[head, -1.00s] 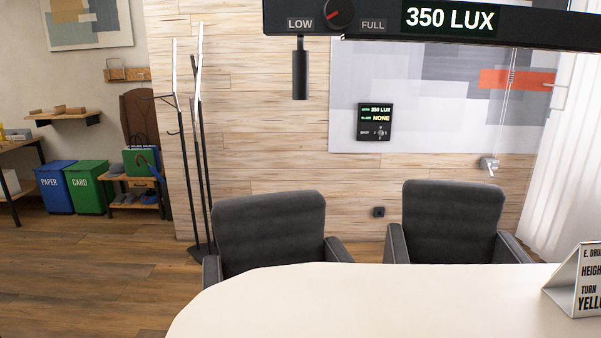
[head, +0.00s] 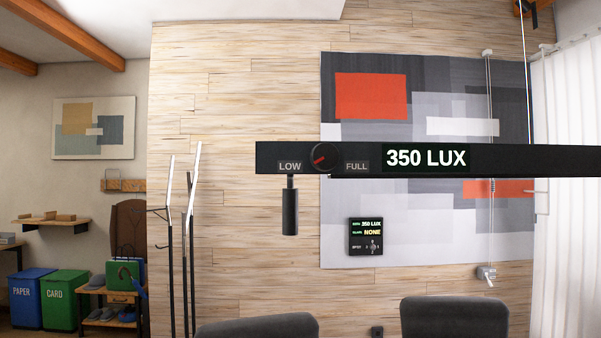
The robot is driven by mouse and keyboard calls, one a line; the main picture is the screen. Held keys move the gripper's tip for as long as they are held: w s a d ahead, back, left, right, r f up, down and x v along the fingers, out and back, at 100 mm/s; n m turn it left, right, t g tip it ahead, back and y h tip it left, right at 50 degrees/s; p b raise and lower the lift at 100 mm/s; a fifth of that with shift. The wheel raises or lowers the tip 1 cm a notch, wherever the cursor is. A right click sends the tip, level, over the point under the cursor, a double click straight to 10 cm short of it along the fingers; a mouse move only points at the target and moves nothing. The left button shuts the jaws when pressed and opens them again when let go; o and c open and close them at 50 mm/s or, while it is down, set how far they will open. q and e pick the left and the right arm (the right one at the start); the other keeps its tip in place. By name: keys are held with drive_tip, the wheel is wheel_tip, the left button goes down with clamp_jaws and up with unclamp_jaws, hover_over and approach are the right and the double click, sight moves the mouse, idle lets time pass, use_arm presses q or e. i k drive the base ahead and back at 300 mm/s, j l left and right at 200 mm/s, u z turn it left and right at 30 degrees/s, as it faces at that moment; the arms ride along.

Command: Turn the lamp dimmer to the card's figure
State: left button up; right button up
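The lamp bar (head: 560,160) is a long black beam across the right half of the head view. Its dimmer knob (head: 325,157) is round and black with a red pointer directed to the lower left, toward the LOW label (head: 289,167). The FULL label (head: 356,168) is right of the knob. The bar's display (head: 426,158) reads 350 LUX. A black cylindrical handle (head: 290,211) hangs below LOW. A wall panel (head: 366,236) reads 350 LUX and NONE. The card is out of view now. Neither gripper is in view.
Two dark chairs (head: 455,317) (head: 257,327) show at the bottom edge. A coat stand (head: 188,240) is left of the bar. A pull cord with a grey fitting (head: 486,274) hangs at the right near the white curtain (head: 565,230). The space around the bar looks clear.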

sight(324, 157)
drive_tip(key=k+j+z, duration=0.25)
drive_tip(key=k+j, duration=0.35)
drive_tip(key=k+j+z, duration=0.25)
drive_tip(key=k+j, duration=0.25)
drive_tip(key=k, duration=0.1)
